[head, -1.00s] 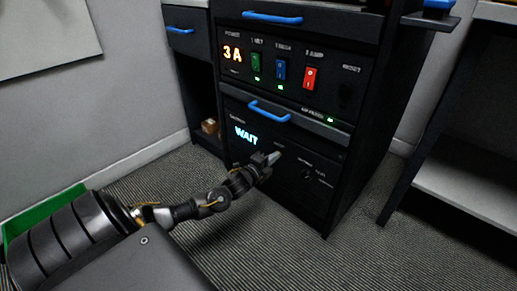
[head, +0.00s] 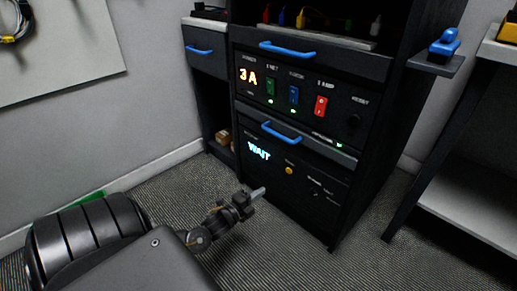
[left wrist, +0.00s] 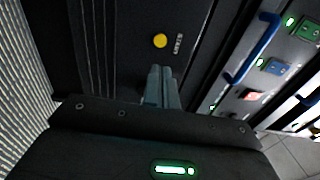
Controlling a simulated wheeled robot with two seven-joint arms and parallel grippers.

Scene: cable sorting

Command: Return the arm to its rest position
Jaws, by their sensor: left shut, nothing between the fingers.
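My left gripper (head: 257,192) is in front of the lower part of the black cabinet (head: 345,205) in the head view, shut and empty. In the left wrist view its closed fingers (left wrist: 161,84) point toward a round yellow button (left wrist: 160,41) on the panel, with a gap between them. The same yellow button (head: 289,170) shows in the head view, above and right of the fingertips. The display (head: 259,150) beside it reads "WAIT". My right gripper is in neither view.
The upper panel has green (head: 270,87), blue (head: 294,96) and red (head: 320,106) switches. Blue drawer handles (head: 281,132) stick out. A side shelf (head: 436,63) holds a blue object. Carpeted floor is open in front of the cabinet.

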